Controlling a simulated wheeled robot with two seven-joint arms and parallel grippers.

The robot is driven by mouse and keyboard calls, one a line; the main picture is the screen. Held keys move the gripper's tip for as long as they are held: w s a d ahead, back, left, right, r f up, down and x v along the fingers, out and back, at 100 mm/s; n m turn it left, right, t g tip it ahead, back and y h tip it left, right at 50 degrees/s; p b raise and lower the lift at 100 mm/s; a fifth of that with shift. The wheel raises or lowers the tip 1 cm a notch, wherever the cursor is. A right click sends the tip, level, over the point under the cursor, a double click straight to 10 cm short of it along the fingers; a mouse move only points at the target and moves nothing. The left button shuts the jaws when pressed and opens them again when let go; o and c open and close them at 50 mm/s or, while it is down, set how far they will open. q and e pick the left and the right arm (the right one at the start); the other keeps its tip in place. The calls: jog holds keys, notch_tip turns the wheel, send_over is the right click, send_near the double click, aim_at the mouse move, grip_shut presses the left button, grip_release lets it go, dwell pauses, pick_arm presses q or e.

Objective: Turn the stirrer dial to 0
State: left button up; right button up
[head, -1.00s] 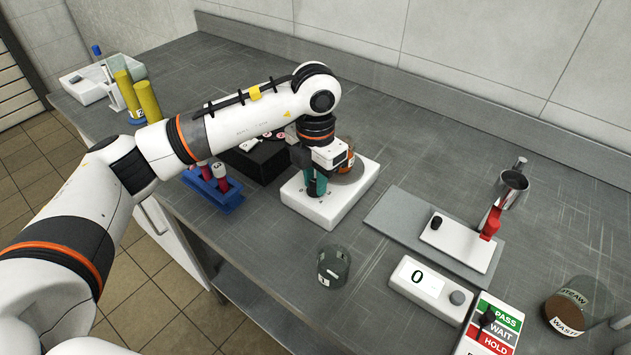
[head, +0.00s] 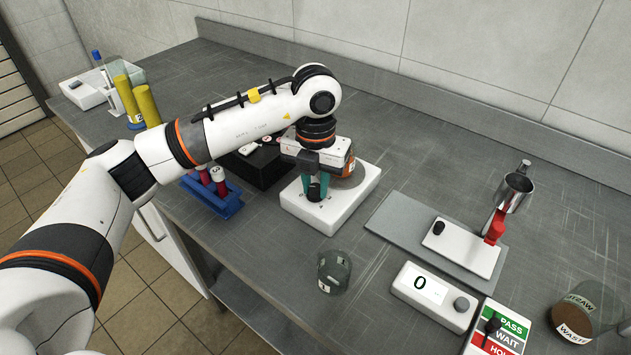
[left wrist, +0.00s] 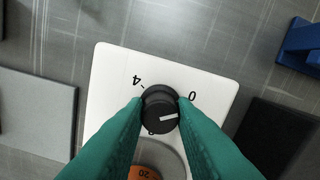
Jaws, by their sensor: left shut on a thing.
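The white stirrer (head: 345,203) stands on the grey bench, with its black dial (head: 314,192) at its near corner. My left gripper (head: 316,186) comes down from above, its teal fingers shut on the dial's sides. In the left wrist view, the dial (left wrist: 160,112) is between the fingertips (left wrist: 160,108). Its white pointer line points right, roughly to the side of the printed 0 (left wrist: 192,97); exact alignment cannot be told. A 4 is printed at its upper left, and another mark is partly hidden below. An orange-labelled vessel (head: 349,167) is on the stirrer plate. My right gripper is not in view.
A blue rack with tubes (head: 212,195) and a black box (head: 258,165) are left of the stirrer. A glass jar (head: 334,272) stands in front. A display unit reading 0 (head: 430,295) and a stand with a metal cup (head: 515,190) are to the right.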

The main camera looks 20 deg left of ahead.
aim_at(315, 186)
pick_arm(q)
jog(key=o, duration=1)
jog(key=shift+r, duration=0.1)
notch_tip(315, 186, up, 12)
jog(key=shift+f+b, duration=0.1)
jog(key=shift+b, duration=0.2)
